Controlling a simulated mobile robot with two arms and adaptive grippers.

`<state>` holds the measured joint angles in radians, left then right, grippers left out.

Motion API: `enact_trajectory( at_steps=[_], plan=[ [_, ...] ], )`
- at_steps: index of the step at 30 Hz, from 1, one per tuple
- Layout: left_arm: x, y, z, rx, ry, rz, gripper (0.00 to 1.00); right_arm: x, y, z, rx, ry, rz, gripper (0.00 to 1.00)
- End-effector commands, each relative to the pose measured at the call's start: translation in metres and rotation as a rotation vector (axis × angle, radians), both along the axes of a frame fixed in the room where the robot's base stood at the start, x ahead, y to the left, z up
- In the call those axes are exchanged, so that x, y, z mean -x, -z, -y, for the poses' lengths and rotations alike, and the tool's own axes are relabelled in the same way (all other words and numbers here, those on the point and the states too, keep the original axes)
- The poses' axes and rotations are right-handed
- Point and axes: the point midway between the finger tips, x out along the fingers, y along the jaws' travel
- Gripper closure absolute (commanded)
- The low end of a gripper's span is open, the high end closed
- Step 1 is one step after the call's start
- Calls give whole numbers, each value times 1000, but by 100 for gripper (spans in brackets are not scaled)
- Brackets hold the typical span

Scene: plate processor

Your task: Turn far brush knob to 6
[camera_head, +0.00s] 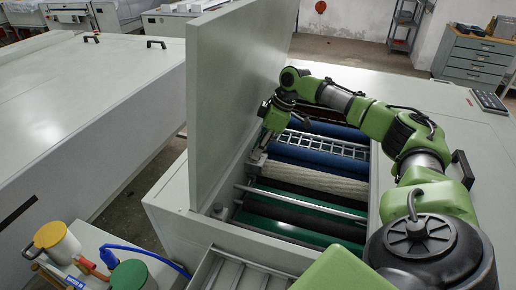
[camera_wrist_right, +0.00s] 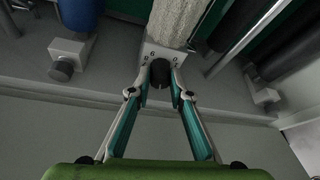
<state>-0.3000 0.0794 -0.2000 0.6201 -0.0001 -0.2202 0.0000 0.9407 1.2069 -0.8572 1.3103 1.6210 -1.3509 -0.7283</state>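The brush knob (camera_wrist_right: 160,70) is a short black cylinder on a light grey block (camera_wrist_right: 150,49) at the end of a pale brush roller (camera_wrist_right: 178,20). Small dark marks on the block sit around it, too small to read. My right gripper (camera_wrist_right: 161,82) has its two fingers on either side of the knob and seems shut on it. In the head view my right gripper (camera_head: 257,158) reaches down at the left end of the cream brush roller (camera_head: 318,181); the knob is hidden there. My left gripper is not in view.
A raised grey lid (camera_head: 228,85) stands close left of my right gripper. Other black knobs (camera_wrist_right: 61,70) sit on neighbouring blocks. Blue rollers (camera_head: 310,157), a lattice rack (camera_head: 325,145) and a metal bar (camera_head: 300,202) lie across the open machine.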

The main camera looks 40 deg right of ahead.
Motion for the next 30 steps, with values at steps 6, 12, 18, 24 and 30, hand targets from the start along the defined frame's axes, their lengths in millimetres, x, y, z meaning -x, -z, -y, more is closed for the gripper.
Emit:
enact_trajectory(
  at_steps=[6, 12, 18, 24, 30],
  plan=[
    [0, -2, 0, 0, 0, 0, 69, 1, -1, 0, -1, 14, -1, 100],
    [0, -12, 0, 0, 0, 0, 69, 1, -2, -1, 0, 84, -2, 100],
    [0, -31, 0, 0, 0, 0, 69, 2, -4, -2, 0, 226, -4, 100],
    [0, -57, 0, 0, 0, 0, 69, 3, -6, -3, 1, 407, -4, 100],
    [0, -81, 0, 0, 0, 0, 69, 3, -6, -4, 0, 584, -2, 100]
  ],
)
